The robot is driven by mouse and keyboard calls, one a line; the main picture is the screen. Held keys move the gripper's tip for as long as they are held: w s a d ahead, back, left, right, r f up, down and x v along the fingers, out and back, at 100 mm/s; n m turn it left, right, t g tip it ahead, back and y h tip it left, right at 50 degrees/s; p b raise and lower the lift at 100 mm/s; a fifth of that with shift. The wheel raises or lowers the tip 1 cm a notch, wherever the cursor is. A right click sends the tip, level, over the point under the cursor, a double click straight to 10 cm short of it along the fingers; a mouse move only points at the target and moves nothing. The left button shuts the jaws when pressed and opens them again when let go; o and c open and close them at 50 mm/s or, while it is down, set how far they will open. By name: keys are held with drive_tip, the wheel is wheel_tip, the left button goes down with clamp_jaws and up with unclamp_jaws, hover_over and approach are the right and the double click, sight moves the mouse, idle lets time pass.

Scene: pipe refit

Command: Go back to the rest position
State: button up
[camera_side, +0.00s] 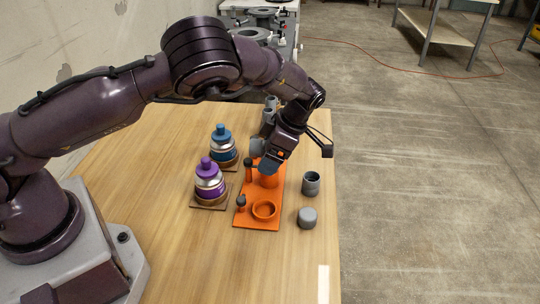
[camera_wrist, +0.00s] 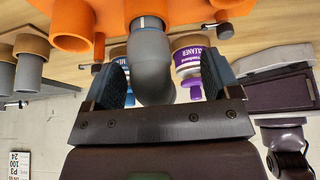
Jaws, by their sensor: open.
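My gripper (camera_side: 272,158) is low over the far part of an orange fixture (camera_side: 257,219) on the wooden table. In the wrist view its two dark fingers (camera_wrist: 163,78) are spread on either side of a grey pipe elbow (camera_wrist: 150,62). The elbow stands in an orange socket, and I cannot tell whether either finger touches it. In the side view the gripper largely hides the elbow; the orange socket (camera_side: 268,181) shows beneath. The fixture's nearer ring (camera_side: 264,211) is empty.
Purple-capped (camera_side: 209,183) and blue-capped (camera_side: 221,145) bottles stand on wooden coasters left of the fixture. Two grey fittings (camera_side: 311,183) (camera_side: 307,218) stand to its right. Grey pipe pieces (camera_side: 269,112) stand behind. The table's near part is mostly clear.

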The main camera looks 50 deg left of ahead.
drive_tip(key=shift+r, duration=3.3)
drive_tip(key=shift+r, duration=0.15)
drive_tip(key=s+a+r+m+t+h, duration=0.1)
drive_tip(key=s+r+m+t+h, duration=0.35)
drive_tip(key=s+r+m, duration=0.9)
drive_tip(key=s+r+m+t, duration=0.4)
drive_tip(key=s+r+m, duration=0.2)
drive_tip(key=s+m, duration=0.5)
drive_tip(key=shift+d+m+t+y, duration=0.15)
drive_tip(key=shift+m+t+y, duration=0.25)
drive_tip(key=shift+m, duration=0.85)
